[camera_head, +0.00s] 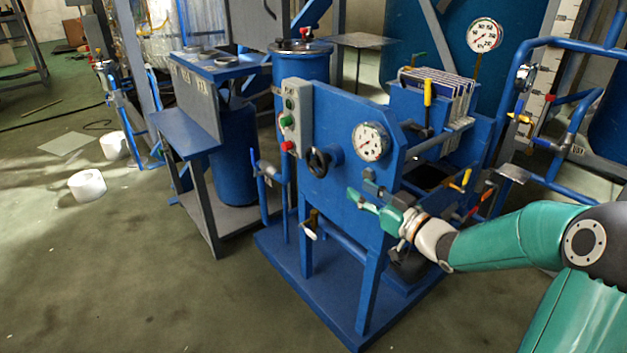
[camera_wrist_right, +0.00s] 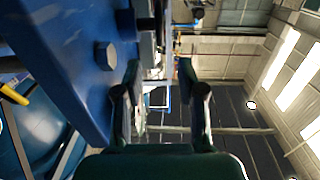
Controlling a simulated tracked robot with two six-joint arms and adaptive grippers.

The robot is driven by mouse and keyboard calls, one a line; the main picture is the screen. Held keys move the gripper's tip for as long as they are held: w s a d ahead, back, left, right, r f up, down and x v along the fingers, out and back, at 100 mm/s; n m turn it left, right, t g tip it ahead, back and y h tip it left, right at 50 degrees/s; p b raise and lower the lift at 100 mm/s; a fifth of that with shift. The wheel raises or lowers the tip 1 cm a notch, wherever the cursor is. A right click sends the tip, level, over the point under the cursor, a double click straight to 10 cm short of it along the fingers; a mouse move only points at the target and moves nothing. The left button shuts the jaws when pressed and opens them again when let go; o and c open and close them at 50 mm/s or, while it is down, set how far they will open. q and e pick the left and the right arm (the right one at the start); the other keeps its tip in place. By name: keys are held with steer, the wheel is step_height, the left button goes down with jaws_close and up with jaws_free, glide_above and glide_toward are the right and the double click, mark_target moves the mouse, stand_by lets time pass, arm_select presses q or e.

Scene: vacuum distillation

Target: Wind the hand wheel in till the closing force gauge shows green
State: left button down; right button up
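The black hand wheel (camera_head: 319,161) sits on the front of the blue panel (camera_head: 340,190), left of a white round gauge (camera_head: 370,141). That gauge has a dark needle and some red marking; its reading is too small to tell. My right gripper (camera_head: 358,202) is in front of the panel, below and right of the wheel and apart from it. In the right wrist view its two fingers (camera_wrist_right: 160,85) stand apart with nothing held between them. I cannot surely make out the wheel in that view. My left gripper is not in view.
A grey button box (camera_head: 292,115) stands left of the wheel. A second dial gauge (camera_head: 484,36) is behind the stacked plates (camera_head: 440,90). Levers and blue pipes crowd the right side. The floor at front left is clear, with white rolls (camera_head: 87,185) farther back.

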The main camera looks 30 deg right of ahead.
steer(key=b, duration=0.2)
glide_toward(306, 154)
steer(key=w, duration=0.7)
steer(key=shift+d+f, duration=0.15)
steer(key=shift+f, duration=0.15)
steer(key=shift+s, duration=0.1)
